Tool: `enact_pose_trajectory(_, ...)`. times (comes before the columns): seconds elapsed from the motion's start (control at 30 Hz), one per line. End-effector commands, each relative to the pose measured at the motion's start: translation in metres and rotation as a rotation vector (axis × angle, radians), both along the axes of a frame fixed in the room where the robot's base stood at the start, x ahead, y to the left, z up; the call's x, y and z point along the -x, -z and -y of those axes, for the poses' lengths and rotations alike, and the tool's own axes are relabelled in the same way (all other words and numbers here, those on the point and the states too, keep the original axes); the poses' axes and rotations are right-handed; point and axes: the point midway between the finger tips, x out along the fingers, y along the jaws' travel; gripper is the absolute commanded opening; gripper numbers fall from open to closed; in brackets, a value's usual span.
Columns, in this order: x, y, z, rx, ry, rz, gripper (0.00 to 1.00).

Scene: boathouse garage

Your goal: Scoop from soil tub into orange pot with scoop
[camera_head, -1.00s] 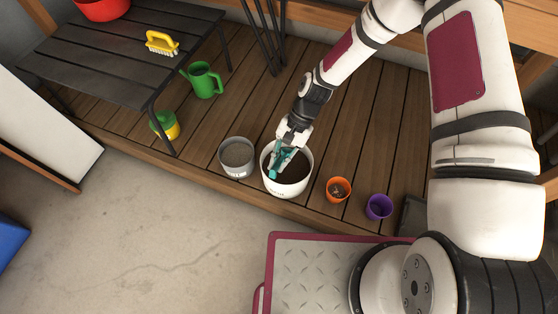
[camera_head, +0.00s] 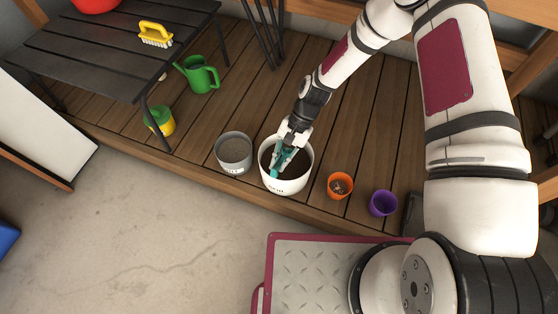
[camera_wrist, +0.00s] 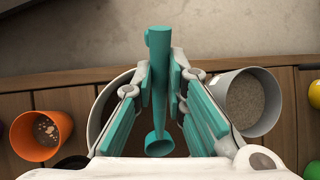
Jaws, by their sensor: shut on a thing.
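My gripper (camera_head: 291,140) is shut on the teal scoop (camera_wrist: 158,75) and holds it over the white soil tub (camera_head: 287,184), which is full of dark soil. In the wrist view the scoop stands between the finger pads, and part of the tub's rim shows behind the fingers. Whether the scoop touches the soil I cannot tell. The orange pot (camera_head: 340,185) stands to the right of the tub, with some light bits inside. It also shows at the left in the wrist view (camera_wrist: 37,150).
A grey tub (camera_head: 234,153) of grey grit stands close left of the soil tub. A purple pot (camera_head: 383,203) stands right of the orange pot. A green watering can (camera_head: 200,75) and a slatted bench (camera_head: 105,50) with a yellow brush (camera_head: 156,34) are further left.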

Motion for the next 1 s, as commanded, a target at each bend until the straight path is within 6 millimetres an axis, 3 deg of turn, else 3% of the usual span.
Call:
enact_pose_trajectory(0.1,-0.003,0.019,0.001,0.0,-0.001,0.001,0.0)
enact_pose_trajectory(0.43,-0.011,0.054,0.003,0.0,-0.001,0.0,0.0)
enact_pose_trajectory(0.5,-0.011,0.037,0.003,0.0,-0.001,0.0,0.0)
enact_pose_trajectory(1.0,-0.005,-0.025,0.001,0.0,-0.001,0.001,0.0)
